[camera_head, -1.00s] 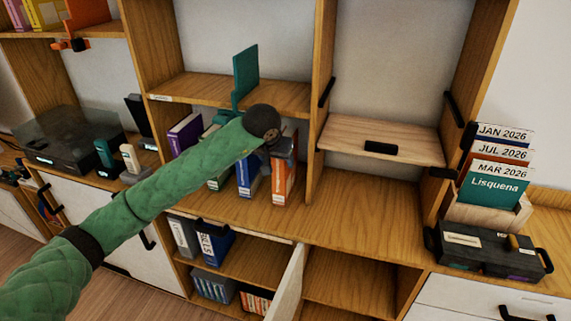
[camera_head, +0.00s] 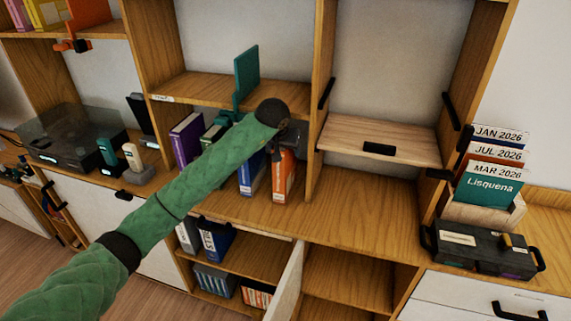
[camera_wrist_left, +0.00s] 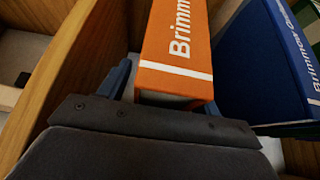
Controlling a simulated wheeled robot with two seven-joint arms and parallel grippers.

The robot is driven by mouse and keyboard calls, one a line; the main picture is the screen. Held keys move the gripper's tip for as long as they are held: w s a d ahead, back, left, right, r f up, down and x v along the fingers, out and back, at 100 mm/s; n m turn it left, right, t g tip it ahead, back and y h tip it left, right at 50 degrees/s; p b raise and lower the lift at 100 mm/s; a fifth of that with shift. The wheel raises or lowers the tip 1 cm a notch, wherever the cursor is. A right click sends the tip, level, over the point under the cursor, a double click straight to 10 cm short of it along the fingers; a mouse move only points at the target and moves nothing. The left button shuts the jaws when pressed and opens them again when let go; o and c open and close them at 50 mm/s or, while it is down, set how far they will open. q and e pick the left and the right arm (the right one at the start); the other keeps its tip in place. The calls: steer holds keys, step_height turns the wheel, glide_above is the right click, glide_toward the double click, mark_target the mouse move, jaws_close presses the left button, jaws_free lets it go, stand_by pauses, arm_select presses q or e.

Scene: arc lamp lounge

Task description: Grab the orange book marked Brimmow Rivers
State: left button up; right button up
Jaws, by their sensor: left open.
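The orange book (camera_head: 284,178) stands upright in the middle shelf bay, close to the upright board on its right. My right gripper is not in view.
A purple book (camera_head: 187,138) is further left. A teal bookend-like piece (camera_head: 246,75) is above. The shelf board to the right (camera_head: 360,207) is clear.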

arm_select(q)
steer(key=shift+f, duration=0.1)
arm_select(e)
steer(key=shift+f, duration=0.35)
arm_select(q)
jaws_close()
steer(key=shift+w, duration=0.1)
